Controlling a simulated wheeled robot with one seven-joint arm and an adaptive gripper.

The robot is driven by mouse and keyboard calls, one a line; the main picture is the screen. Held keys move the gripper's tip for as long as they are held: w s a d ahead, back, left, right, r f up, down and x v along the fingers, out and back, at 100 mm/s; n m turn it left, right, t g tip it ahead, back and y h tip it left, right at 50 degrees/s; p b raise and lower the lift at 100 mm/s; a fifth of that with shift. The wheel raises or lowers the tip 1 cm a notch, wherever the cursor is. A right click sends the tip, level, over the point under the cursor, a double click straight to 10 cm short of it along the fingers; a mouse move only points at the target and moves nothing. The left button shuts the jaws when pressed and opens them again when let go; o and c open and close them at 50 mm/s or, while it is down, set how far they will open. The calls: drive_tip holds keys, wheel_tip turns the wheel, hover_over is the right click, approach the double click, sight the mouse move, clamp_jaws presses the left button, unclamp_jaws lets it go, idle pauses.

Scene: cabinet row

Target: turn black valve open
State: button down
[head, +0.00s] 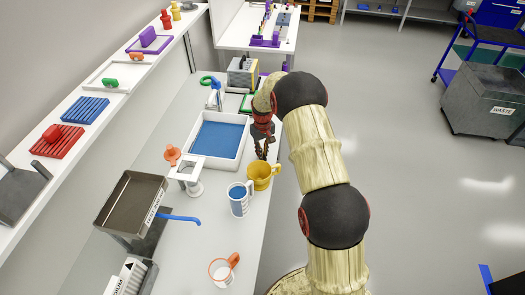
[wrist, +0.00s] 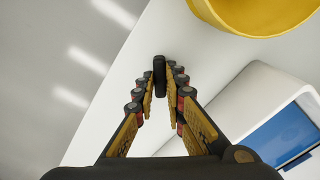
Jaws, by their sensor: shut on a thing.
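My gripper (head: 262,148) reaches down over the white bench, between the blue-bottomed tray and the bench's right edge. In the wrist view its fingertips (wrist: 159,88) close on a narrow black piece (wrist: 159,72), seen nearly end-on. This piece looks like the handle of the black valve. The valve's body and how far it is turned cannot be made out. In the head view the fingers and arm hide the black piece.
A yellow cup (head: 262,176) stands close beside my gripper and also shows in the wrist view (wrist: 262,12). The white tray with blue bottom (head: 213,161) is left of it. A blue-and-white mug (head: 238,207) stands nearer. Open floor lies right of the bench.

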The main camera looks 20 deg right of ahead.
drive_tip(key=n+p, duration=0.1)
drive_tip(key=n, duration=0.4)
drive_tip(key=shift+n, duration=0.3)
drive_tip(key=n+p, duration=0.1)
drive_tip(key=n, duration=0.3)
drive_tip(key=shift+n, duration=0.3)
drive_tip(key=c, duration=1.8)
unclamp_jaws()
drive_tip(key=shift+c, duration=0.2)
wheel_tip(320, 180, up, 12)
